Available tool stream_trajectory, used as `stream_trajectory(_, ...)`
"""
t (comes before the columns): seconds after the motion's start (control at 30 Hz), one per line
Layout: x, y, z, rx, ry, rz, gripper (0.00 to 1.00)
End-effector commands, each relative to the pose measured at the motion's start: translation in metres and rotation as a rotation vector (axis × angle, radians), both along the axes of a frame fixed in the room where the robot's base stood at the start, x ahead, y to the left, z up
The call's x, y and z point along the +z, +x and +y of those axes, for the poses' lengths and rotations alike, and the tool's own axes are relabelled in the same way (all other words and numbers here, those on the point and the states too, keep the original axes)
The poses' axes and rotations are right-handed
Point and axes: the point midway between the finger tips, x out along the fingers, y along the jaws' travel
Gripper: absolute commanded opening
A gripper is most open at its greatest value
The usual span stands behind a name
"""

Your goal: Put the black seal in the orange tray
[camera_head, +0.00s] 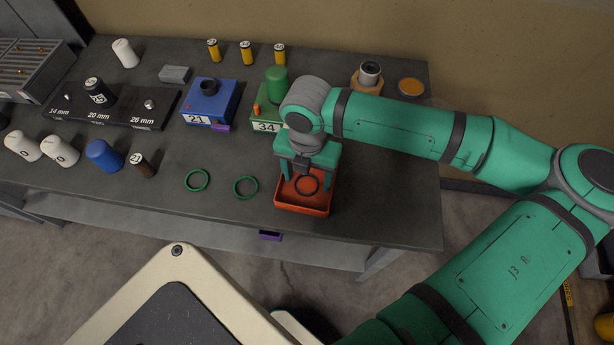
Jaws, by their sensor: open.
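The black seal (306,185) is a dark ring inside the orange tray (303,208), appearing to lie on its floor. The tray stands near the front edge of the dark table. My gripper (306,181) points down over the tray with its green fingers spread to either side of the ring. It is open, and the ring is not clamped. My wrist hides part of the tray's back.
Two green rings (197,180) (245,187) lie left of the tray. A green block marked 34 (264,121) and a blue block marked 21 (209,103) stand behind. White, blue and brown cylinders (103,155) line the left front. Table room is clear right of the tray.

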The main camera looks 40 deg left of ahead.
Motion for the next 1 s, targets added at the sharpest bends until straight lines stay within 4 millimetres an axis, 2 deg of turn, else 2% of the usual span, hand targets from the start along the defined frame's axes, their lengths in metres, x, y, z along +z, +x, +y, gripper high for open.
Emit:
stream_trajectory(0.4,0.077,0.000,0.001,0.002,0.003,-0.003,0.66)
stream_trajectory(0.6,0.106,0.000,0.001,0.001,0.002,-0.001,0.66)
stream_trajectory(0.8,0.117,0.000,0.000,0.001,0.001,-0.002,0.66)
stream_trajectory(1.0,0.118,0.000,0.000,0.001,0.000,-0.001,0.66)
